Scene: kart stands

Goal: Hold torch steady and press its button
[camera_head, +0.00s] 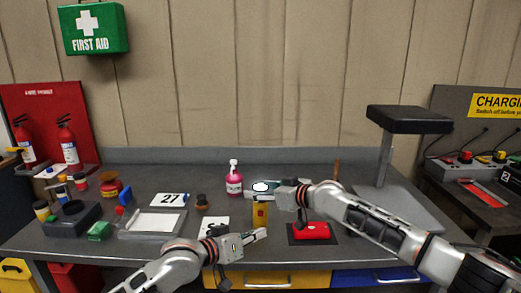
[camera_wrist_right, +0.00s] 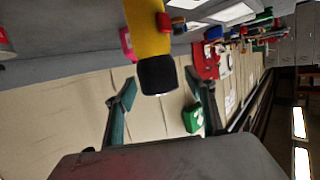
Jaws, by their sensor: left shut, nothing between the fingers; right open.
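My right gripper (camera_head: 259,187) is open at the torch's head. In the wrist view the head lies between the fingers, with a gap on each side. My left gripper (camera_head: 264,233) is shut and empty, low and in front of the torch. Whether it touches the torch cannot be told.
A pink bottle (camera_head: 234,182) stands behind and left of the torch. A red case (camera_head: 311,231) lies on a dark mat to the right. A small brown object (camera_head: 202,202), a 27 card (camera_head: 169,199) and a grey tray (camera_head: 124,233) are to the left.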

